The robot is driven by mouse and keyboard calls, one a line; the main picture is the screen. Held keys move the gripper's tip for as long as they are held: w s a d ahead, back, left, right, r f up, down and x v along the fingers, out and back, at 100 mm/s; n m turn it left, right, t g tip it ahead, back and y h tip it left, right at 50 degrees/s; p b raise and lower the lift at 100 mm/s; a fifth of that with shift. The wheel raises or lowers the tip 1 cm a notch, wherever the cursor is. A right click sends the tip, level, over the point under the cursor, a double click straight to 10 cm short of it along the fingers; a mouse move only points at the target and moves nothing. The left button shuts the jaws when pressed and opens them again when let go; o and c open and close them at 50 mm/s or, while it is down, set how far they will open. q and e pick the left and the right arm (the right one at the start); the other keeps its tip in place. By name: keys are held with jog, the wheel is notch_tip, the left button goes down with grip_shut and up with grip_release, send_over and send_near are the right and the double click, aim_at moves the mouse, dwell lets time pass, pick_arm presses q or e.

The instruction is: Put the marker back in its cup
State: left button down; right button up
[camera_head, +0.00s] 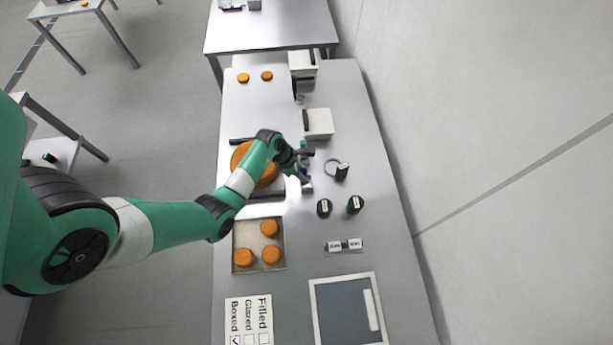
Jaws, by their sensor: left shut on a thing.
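My left gripper (305,174) reaches over the middle of the long table and is shut on a small slim thing, which looks like the marker; the fingers hide most of it. I cannot tell the marker's tilt or exact ends. A dark ring-like rim (330,167) lies just right of the gripper, with a black labelled container (342,171) beside it. Two more black labelled containers, one (324,207) nearer the gripper and one (355,205) further right, stand in front. I cannot tell which of these is the marker's cup. My right gripper is not in view.
A large orange round (243,160) lies under my left arm. A tray (238,226) holds orange rounds. White boxes (319,122) stand behind. A checklist (248,318) and a framed panel (346,305) lie at the front. A wall (480,150) runs along the right.

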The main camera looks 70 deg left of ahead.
pick_arm(q)
jog(key=shift+w+a+f+b, duration=0.35)
jog(key=shift+w+f, duration=0.3)
jog(key=shift+f, duration=0.3)
jog(key=shift+w+a+f+b, duration=0.1)
jog(key=shift+f+b, duration=0.45)
jog(key=shift+f, duration=1.05)
jog(key=shift+f, duration=0.2)
jog(key=c, duration=0.7)
grip_release()
jog(key=shift+o, duration=0.2)
jog(key=p+v, duration=0.4)
jog(key=v, duration=0.8)
jog(key=shift+r, duration=0.2)
